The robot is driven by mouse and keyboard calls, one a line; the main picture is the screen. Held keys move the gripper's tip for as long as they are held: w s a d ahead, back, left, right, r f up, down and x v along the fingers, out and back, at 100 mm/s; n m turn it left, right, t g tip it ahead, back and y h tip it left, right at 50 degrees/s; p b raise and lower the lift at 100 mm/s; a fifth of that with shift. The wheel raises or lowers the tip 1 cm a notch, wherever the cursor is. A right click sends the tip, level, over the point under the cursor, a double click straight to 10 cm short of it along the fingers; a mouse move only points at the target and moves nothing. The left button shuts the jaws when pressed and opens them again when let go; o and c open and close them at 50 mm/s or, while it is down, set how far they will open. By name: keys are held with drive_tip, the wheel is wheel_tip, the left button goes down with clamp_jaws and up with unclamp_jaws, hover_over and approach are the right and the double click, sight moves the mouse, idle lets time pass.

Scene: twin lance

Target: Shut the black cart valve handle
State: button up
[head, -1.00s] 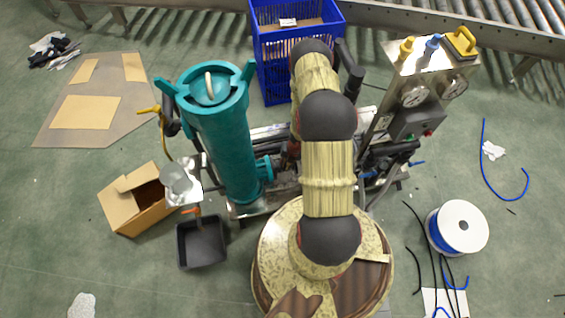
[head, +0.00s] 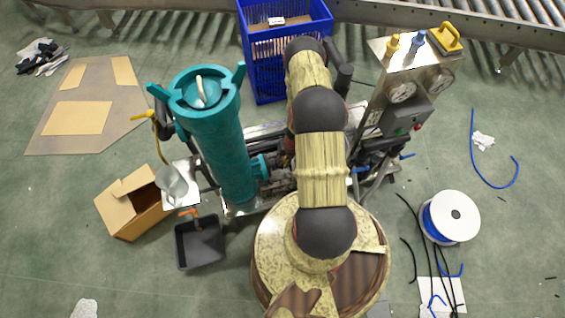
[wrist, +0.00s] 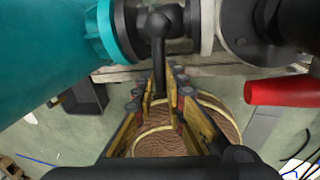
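A black valve with a straight black handle (wrist: 158,68) shows in the wrist view, beside the flanged end of the teal cylinder (wrist: 45,45). The handle points down the picture from the valve body (wrist: 155,20). My gripper (wrist: 160,90) has its yellow-lined fingers apart, one on each side of the handle's free end. I cannot tell whether either finger touches it. In the head view the teal cylinder (head: 215,130) stands upright on the cart, left of my arm. My gripper and the black handle are hidden behind my arm there.
A red cylindrical part (wrist: 283,92) lies right of my gripper. A steel gauge panel (head: 405,70) stands at the cart's right. A blue crate (head: 270,80) is behind. A black bin (head: 200,243), an open carton (head: 132,203) and a cable spool (head: 450,217) stand on the floor.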

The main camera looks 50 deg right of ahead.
drive_tip(key=o, duration=0.5)
drive_tip(key=r, duration=0.4)
drive_tip(key=s+d+r, duration=0.1)
drive_tip(key=r, duration=0.3)
drive_tip(key=d+r, duration=0.1)
drive_tip(key=r, duration=0.2)
drive_tip(key=shift+s+r, duration=0.2)
drive_tip(key=shift+r, duration=0.2)
drive_tip(key=shift+c, duration=0.4)
